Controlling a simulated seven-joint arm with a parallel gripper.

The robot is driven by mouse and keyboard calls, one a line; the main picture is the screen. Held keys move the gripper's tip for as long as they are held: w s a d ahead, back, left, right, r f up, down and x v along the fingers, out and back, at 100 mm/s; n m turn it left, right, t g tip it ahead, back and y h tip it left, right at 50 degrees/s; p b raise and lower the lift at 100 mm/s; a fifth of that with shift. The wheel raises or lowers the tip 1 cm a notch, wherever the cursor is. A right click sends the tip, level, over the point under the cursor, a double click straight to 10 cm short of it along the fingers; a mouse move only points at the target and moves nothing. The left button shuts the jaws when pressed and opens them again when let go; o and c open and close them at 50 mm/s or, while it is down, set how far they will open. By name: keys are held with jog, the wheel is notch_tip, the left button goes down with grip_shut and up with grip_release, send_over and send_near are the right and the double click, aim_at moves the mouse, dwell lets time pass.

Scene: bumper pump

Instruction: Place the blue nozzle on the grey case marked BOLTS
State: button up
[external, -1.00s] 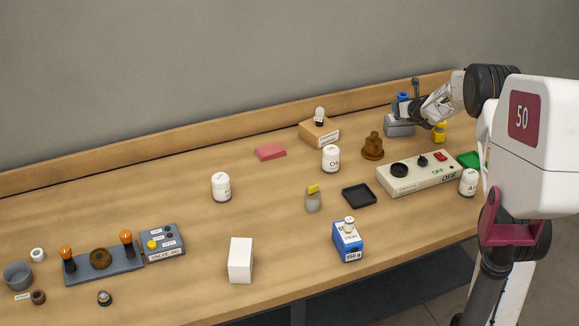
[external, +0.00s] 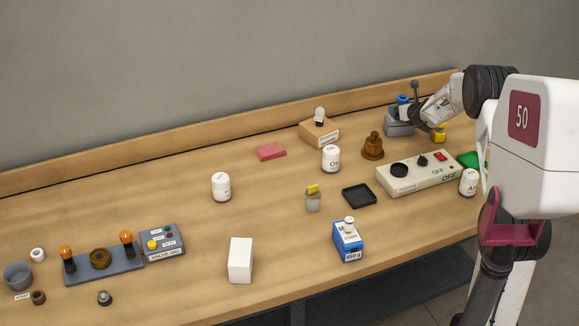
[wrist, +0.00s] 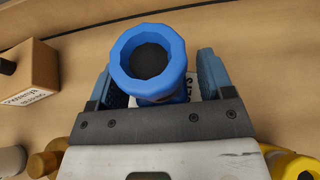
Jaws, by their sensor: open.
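The blue nozzle (external: 402,99), a faceted blue ring with a dark bore, stands on top of the grey case (external: 397,127) at the back right of the bench. In the wrist view the nozzle (wrist: 121,62) sits between my fingers, with part of the case's lettered white label showing behind it. My gripper (external: 413,110) is beside the nozzle at the case. Its fingers also show in the wrist view (wrist: 155,78), spread apart on either side of the nozzle. The nozzle's underside and its exact contact with the case are hidden.
A dark upright rod (external: 415,91) stands by the case. A yellow part (external: 439,133) is close to its right. A brown bell-shaped part (external: 372,147) and a wooden block (external: 320,132) stand to the left. A beige switch box (external: 418,174) lies in front.

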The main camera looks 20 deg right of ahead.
jog(key=shift+r, duration=0.2)
jog(key=v, duration=1.2)
dwell(0.9)
jog(key=s+a+r+n+g+y, duration=0.2)
jog(key=s+a+r+n, duration=0.3)
jog(key=s+a+n, duration=0.3)
jog(key=s+a+r+n+g+y, duration=0.2)
jog(key=s+a+r+n, duration=0.3)
jog(key=a, duration=0.6)
jog(key=s+a+r+n+g+y, duration=0.2)
jog(key=s+a+r+n, duration=0.2)
jog(key=s+a+n, duration=0.4)
jog(key=s+a+n+g+h, duration=0.1)
jog(key=s+a+n+g, duration=0.2)
jog(key=s, duration=0.6)
jog(key=s+a+n+h, duration=0.1)
jog(key=s+a+n, duration=0.25)
jog(key=s, duration=0.55)
jog(key=s+d+f+n+g+h, duration=0.2)
jog(key=s+n+h, duration=0.2)
jog(key=s+n, duration=0.4)
jog(key=s, duration=0.7)
jog(key=shift+s+d, duration=0.2)
